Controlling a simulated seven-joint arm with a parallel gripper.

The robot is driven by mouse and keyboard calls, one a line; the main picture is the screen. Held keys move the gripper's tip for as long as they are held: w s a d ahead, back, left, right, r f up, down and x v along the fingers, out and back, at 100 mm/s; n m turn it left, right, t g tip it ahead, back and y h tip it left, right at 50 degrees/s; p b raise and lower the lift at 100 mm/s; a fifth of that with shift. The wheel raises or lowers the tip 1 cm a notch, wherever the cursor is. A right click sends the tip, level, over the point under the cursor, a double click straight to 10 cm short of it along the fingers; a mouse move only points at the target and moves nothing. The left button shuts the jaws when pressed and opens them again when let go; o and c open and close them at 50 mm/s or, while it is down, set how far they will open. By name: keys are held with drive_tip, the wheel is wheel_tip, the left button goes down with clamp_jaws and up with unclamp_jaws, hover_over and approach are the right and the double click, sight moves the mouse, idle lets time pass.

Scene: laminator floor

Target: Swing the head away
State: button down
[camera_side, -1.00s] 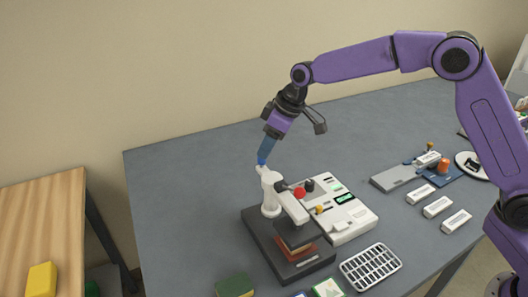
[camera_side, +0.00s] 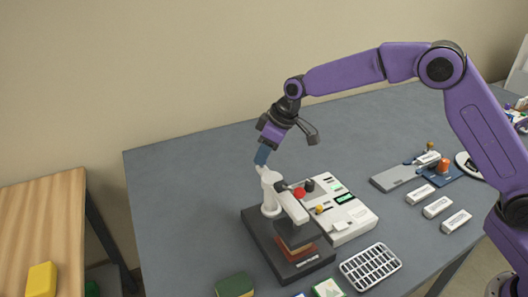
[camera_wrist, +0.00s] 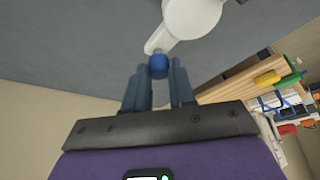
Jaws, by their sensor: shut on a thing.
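A press stands on the grey table, with a white column (camera_side: 271,190), a swing head (camera_side: 292,207) reaching out to the lower right, and a dark base (camera_side: 262,233). The head is over the base, above a small stack of reddish and dark pieces (camera_side: 296,247). A short white handle sticks out behind the column and ends in a blue knob (camera_wrist: 158,66). My gripper (camera_side: 261,160) is shut on the blue knob. In the wrist view its two fingers stand on either side of the knob. In the side view the fingers hide the knob.
A white control box (camera_side: 345,218) with a red button stands just right of the press. A white wire rack (camera_side: 370,266) and a green block (camera_side: 234,285) lie in front. Several white packs (camera_side: 437,206) lie at right. The table left of the press is clear.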

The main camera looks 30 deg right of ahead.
drive_tip(key=shift+d, duration=0.1)
drive_tip(key=s+d+m+h, duration=0.4)
drive_tip(key=m+h, duration=0.1)
drive_tip(key=m, duration=1)
drive_tip(key=shift+s+d+t, duration=0.15)
drive_tip(key=shift+d+t, duration=0.1)
drive_tip(key=shift+t, duration=0.05)
idle(0.5)
drive_tip(key=c, duration=1)
unclamp_jaws()
drive_tip(key=shift+s, duration=0.1)
drive_tip(key=shift+r+h, duration=0.15)
drive_tip(key=shift+h, duration=0.15)
drive_tip(key=v, duration=1.7)
drive_tip(key=shift+r, duration=0.1)
